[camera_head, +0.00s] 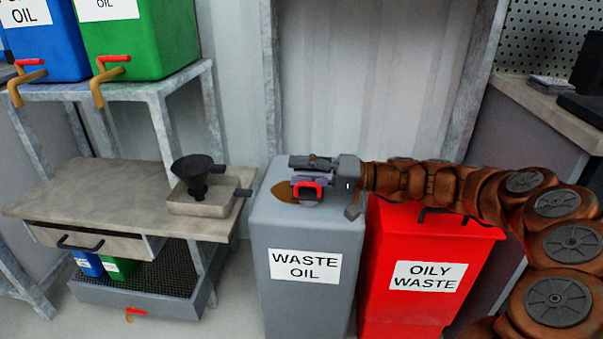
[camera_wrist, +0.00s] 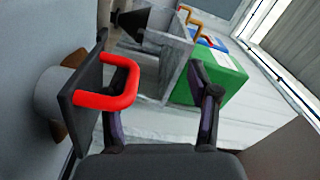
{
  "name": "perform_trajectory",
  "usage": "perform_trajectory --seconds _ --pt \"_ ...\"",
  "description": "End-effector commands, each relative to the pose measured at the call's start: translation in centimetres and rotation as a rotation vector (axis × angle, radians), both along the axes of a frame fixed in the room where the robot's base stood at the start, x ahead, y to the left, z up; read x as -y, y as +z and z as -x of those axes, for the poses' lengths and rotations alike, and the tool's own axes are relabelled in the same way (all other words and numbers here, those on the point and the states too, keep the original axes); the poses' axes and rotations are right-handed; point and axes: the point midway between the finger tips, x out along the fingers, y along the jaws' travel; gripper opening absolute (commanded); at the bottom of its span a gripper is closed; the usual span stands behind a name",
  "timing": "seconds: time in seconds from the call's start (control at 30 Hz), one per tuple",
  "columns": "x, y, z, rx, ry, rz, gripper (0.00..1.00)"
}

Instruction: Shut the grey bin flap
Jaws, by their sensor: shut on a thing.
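The grey bin (camera_head: 308,238) is labelled "WASTE OIL" and stands upright. A brown round patch (camera_head: 281,192) shows on its top, partly hidden by my gripper (camera_head: 305,182). A red looped handle (camera_head: 307,184) shows there too, under the gripper. In the wrist view the red handle (camera_wrist: 128,85) is fixed to a dark flat plate, seemingly the flap (camera_wrist: 87,97), beside a short grey cylinder (camera_wrist: 52,93). I cannot tell how far the flap is open.
A red bin (camera_head: 413,270) labelled "OILY WASTE" stands right beside the grey one, under my arm. A workbench (camera_head: 100,205) with a black funnel (camera_head: 197,172) on a metal box is at left. Blue and green oil drums sit on a shelf above it. A counter (camera_head: 550,115) is at right.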

Motion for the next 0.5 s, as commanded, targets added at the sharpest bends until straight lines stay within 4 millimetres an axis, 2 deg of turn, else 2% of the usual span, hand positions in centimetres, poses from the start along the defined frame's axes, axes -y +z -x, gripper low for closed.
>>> perform_trajectory --seconds 0.03,0.1,0.23,0.37,0.5 --pt "-0.4 0.1 0.6 -0.007 0.026 -0.006 0.35" --pt "-0.3 -0.1 0.2 -0.011 0.025 -0.005 0.35" --pt "0.6 -0.4 0.0 -0.014 0.02 -0.004 0.35" --pt "2.7 -0.4 0.0 -0.014 0.015 -0.004 0.35" --pt "5.8 -0.4 0.1 -0.011 0.005 -0.001 0.35"
